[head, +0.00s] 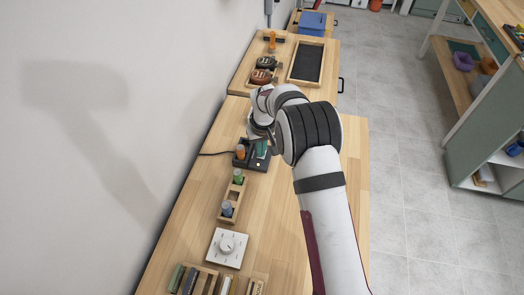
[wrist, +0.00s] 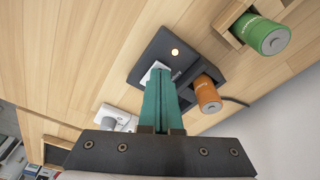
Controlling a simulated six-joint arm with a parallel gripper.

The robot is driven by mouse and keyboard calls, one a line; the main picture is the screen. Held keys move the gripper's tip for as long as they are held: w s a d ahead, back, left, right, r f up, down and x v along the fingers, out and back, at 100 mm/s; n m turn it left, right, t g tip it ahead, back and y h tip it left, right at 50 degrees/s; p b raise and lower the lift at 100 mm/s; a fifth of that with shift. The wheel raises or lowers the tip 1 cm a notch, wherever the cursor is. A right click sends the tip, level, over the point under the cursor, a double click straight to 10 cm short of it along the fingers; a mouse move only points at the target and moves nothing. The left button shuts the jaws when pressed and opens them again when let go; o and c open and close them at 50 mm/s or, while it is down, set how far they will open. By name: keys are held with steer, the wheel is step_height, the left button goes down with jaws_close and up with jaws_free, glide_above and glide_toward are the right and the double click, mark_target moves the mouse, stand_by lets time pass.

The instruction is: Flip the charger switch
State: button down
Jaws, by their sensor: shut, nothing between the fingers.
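The dark charger (head: 256,163) sits on the wooden bench near the wall, with an orange battery (head: 240,152) standing in it. In the wrist view the charger (wrist: 147,62) shows a glowing orange-white light (wrist: 175,52), and the orange battery (wrist: 206,92) is in its slot. A white switch piece (wrist: 156,67) shows at the fingertips, partly hidden by them. My gripper (wrist: 160,78) has teal fingers pressed together, with nothing between them. It points down over the charger; whether it touches the switch I cannot tell. In the head view my gripper (head: 262,149) is partly hidden by my arm.
A wooden holder (head: 231,197) with a green battery (head: 238,177) and a grey-topped battery (head: 227,209) stands just in front. A white dial box (head: 226,247) is nearer. A dark tray (head: 307,62) lies beyond. A cable (head: 215,153) runs toward the wall.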

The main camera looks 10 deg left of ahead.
step_height(320, 180, up, 7)
steer(key=shift+f, duration=0.2)
steer(key=shift+r, duration=0.15)
stand_by(0.3)
steer(key=s+d+r+m, duration=0.5)
steer(key=s+d+r, duration=0.6)
steer(key=d+r, duration=0.1)
steer(key=s+d+m+g, duration=0.1)
steer(key=s+d+m, duration=0.2)
steer(key=s, duration=0.9)
steer(key=s+d+m+y, duration=0.1)
steer(key=s+d+m, duration=0.2)
steer(key=s, duration=0.9)
steer(key=shift+s+d+m+g, duration=0.3)
steer(key=shift+d+g, duration=0.1)
steer(key=shift+d, duration=0.25)
